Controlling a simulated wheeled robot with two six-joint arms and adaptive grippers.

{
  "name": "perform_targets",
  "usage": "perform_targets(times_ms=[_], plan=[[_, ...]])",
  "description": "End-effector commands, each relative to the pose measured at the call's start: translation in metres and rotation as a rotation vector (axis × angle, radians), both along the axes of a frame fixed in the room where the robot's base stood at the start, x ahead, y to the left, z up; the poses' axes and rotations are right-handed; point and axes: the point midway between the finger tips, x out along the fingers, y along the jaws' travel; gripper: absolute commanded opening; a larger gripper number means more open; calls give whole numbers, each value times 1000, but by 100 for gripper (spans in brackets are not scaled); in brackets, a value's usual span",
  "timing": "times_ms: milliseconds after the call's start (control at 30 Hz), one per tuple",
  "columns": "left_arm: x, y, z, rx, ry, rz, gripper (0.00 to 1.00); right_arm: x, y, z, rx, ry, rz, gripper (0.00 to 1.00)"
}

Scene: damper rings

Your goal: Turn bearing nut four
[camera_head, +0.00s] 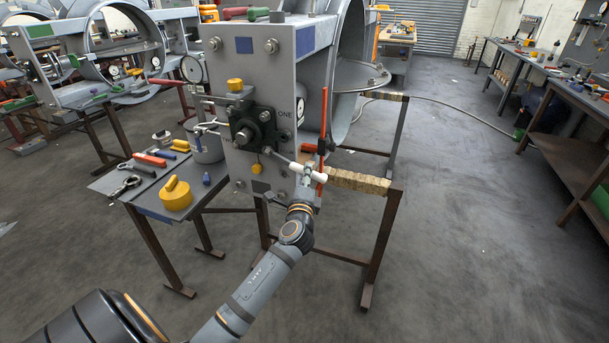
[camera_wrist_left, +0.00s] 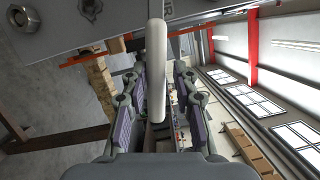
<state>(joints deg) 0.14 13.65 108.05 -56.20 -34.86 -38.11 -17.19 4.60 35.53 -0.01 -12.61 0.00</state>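A grey steel plate (camera_head: 225,75) carries a black square bearing housing (camera_head: 252,128) with a round hub. "ONE" is readable at its upper right; a label on the left is partly hidden. A thin shaft (camera_head: 279,155) runs from near the housing's lower right corner to a white crossbar handle (camera_head: 319,177). My left gripper (camera_head: 307,172) is at this handle. In the left wrist view, the white handle (camera_wrist_left: 157,80) lies between the two fingers (camera_wrist_left: 160,85), with a visible gap beside it; the fingers look open around it. The nut at the shaft's end is hidden. My right gripper is not in view.
A small bench (camera_head: 140,199) at the left holds pliers, screwdrivers and a yellow weight-like item (camera_head: 176,194). A red upright bar (camera_head: 323,140) stands close to my left gripper. A wrapped beam (camera_head: 355,181) on rusty legs is at the right.

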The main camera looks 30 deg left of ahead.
Motion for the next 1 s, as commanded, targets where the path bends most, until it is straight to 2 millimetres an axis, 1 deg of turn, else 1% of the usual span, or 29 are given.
perform_targets(times_ms=[167,300,500,633,900,967,1000], plan=[[0,0,3,-5,-3,0,28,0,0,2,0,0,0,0],[0,-1,23,-89,-24,0,28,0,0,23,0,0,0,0],[1,-2,42,-236,-59,-1,28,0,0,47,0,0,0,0],[1,-3,44,-285,-71,0,28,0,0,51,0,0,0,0],[1,-3,43,-290,-71,-1,28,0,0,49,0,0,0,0],[1,-3,46,-299,-74,-1,28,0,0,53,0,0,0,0],[1,-2,51,-316,-79,-2,28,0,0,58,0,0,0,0]])
